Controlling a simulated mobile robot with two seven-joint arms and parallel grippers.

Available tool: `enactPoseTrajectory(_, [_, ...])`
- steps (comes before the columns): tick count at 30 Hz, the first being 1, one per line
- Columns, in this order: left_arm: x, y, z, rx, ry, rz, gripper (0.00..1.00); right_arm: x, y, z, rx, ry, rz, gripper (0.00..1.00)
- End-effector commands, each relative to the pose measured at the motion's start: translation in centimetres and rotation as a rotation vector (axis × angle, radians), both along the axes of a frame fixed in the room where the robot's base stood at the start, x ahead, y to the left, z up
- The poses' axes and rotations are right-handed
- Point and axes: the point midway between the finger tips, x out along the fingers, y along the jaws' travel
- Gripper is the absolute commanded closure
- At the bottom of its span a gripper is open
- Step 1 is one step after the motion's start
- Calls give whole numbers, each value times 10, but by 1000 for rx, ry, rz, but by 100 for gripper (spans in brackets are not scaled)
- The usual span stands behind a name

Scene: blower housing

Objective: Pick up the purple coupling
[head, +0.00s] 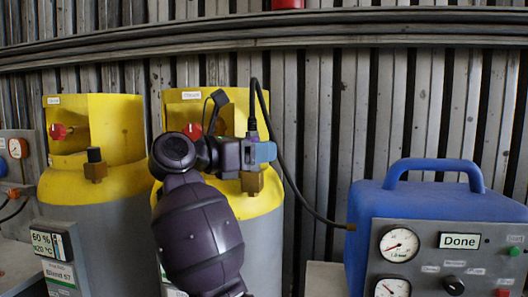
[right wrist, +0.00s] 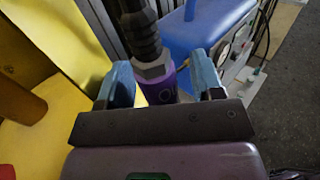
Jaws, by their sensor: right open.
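The purple coupling (right wrist: 160,88) shows in the right wrist view, on the end of a black hose with a ribbed sleeve (right wrist: 140,35). It lies between the two blue fingers of my right gripper (right wrist: 161,77). The fingers stand apart, with a visible gap on the right side; contact on the left is hard to tell. In the head view my right gripper (head: 262,153) is in front of the right yellow-topped cylinder, by its brass valve (head: 252,182). There the coupling is mostly hidden by the gripper. My left gripper is not in view.
The hose (head: 285,170) arches from the coupling down to a blue unit (head: 365,205) with gauges and a "Done" display (head: 460,241). A second cylinder (head: 95,195) stands at left. A corrugated wall (head: 330,110) is behind.

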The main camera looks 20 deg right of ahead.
Motion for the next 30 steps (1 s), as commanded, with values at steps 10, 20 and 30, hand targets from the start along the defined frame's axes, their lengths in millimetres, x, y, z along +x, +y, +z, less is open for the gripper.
enactPoseTrajectory(10, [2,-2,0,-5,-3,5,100,3,-1,0,-1,-1,3,39])
enactPoseTrajectory(20, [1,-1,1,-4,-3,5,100,3,-1,0,-1,0,3,82])
enactPoseTrajectory(30, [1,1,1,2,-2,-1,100,3,-1,1,-1,-1,4,98])
